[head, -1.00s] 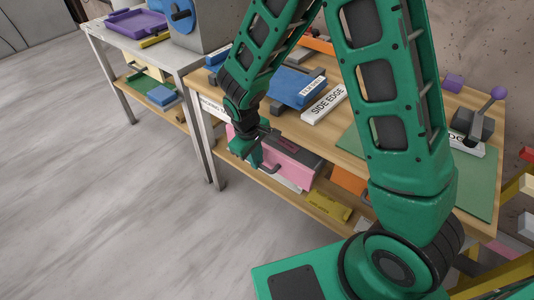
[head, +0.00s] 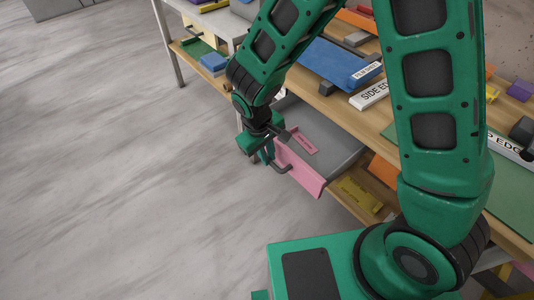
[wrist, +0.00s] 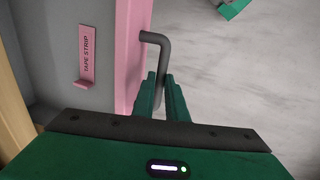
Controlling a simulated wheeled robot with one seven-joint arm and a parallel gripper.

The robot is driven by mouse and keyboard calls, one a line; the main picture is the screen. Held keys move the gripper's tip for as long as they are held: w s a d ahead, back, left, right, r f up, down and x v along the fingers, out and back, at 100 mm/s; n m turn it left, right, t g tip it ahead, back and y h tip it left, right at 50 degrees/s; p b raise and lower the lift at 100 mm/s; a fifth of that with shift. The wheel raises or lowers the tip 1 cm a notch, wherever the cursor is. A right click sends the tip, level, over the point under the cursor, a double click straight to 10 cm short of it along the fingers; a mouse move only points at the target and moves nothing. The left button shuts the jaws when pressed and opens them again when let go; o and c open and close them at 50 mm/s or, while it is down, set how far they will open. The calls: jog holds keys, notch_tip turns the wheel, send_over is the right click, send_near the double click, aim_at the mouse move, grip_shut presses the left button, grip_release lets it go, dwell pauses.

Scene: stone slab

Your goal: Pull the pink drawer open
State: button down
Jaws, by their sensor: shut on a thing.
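The pink drawer (head: 299,170) stands out from under the wooden workbench in the head view, with its grey inside showing. Its pink front also shows in the wrist view (wrist: 128,55). A dark grey bar handle (wrist: 158,45) sticks out from the front. My gripper (wrist: 170,97) is shut on this handle, with green fingers on either side of it. In the head view my gripper (head: 268,152) is at the left part of the drawer front. A pink label reading "TAPE STRIP" (wrist: 86,52) lies inside the drawer.
A yellow block (head: 358,193) and an orange block (head: 383,170) are on the lower shelf right of the drawer. A blue file sheet box (head: 338,62) lies on the bench top (head: 330,105). The grey floor (head: 130,190) to the left is clear.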

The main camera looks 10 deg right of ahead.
jog(key=shift+w, duration=0.1)
jog(key=c, duration=2)
grip_release()
jog(key=shift+c, duration=0.2)
notch_tip(320, 180, up, 11)
jog(key=s+a, duration=0.1)
jog(key=shift+a+f, duration=0.2)
jog(key=shift+a, duration=0.1)
